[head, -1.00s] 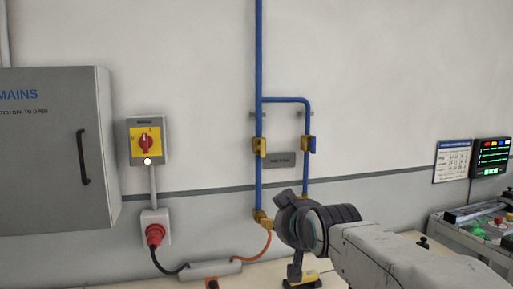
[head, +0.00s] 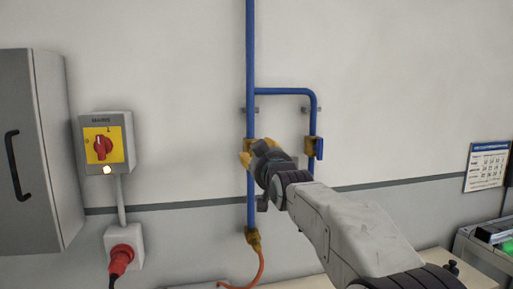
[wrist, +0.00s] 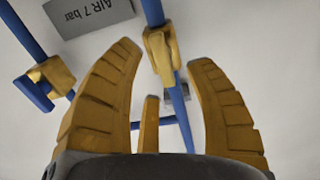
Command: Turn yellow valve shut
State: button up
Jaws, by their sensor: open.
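The yellow-handled valve (wrist: 160,55) sits on a blue pipe. Its handle appears to lie along the pipe in the wrist view. My gripper (wrist: 163,60) is open, with one yellow-brown finger on each side of the valve and a shorter one below. The fingers look clear of the handle, though how deep they reach is hard to tell. In the head view my gripper (head: 257,153) is at the left pipe and largely hides this valve. A second valve with a blue handle (head: 319,148) is on the right pipe; it also shows in the wrist view (wrist: 50,85).
The blue pipe (head: 250,60) runs up the wall, with a branch (head: 290,92) to the right. An "AIR 7 bar" plate (wrist: 95,15) is between the valves. Left are a mains switch (head: 104,147), a red plug (head: 121,260) and a grey cabinet (head: 45,150).

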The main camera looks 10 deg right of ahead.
jog(key=shift+w+p, duration=0.5)
jog(key=shift+w, duration=1.3)
jog(key=shift+c, duration=0.3)
grip_shut()
